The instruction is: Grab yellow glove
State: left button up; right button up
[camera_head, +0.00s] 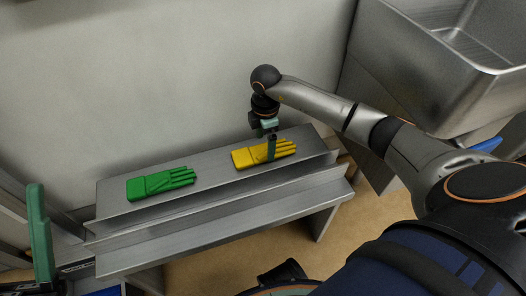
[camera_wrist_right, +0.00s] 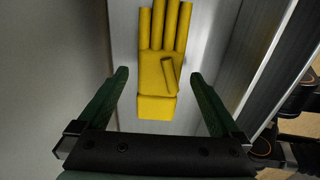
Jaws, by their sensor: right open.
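The yellow glove (camera_head: 252,156) lies flat on the right part of a metal shelf, its fingers pointing right. In the right wrist view the yellow glove (camera_wrist_right: 157,72) lies ahead, with its fingers at the top and its cuff nearest. My right gripper (camera_head: 271,150) is over the glove, and one finger hides part of it. In the wrist view my right gripper (camera_wrist_right: 159,76) is open, with a finger to each side of the cuff and nothing held. Of my left gripper, a green finger (camera_head: 40,235) shows at the left edge; its opening cannot be told.
A green glove (camera_head: 160,184) lies on the left part of the same metal shelf (camera_head: 215,175). A raised lip runs along the shelf's front, with a lower ledge before it. A wall stands behind. A metal sink (camera_head: 415,75) is at the upper right.

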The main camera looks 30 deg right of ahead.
notch_tip(320, 180, down, 2)
jog(key=shift+f, duration=0.1)
jog(key=c, duration=1.2)
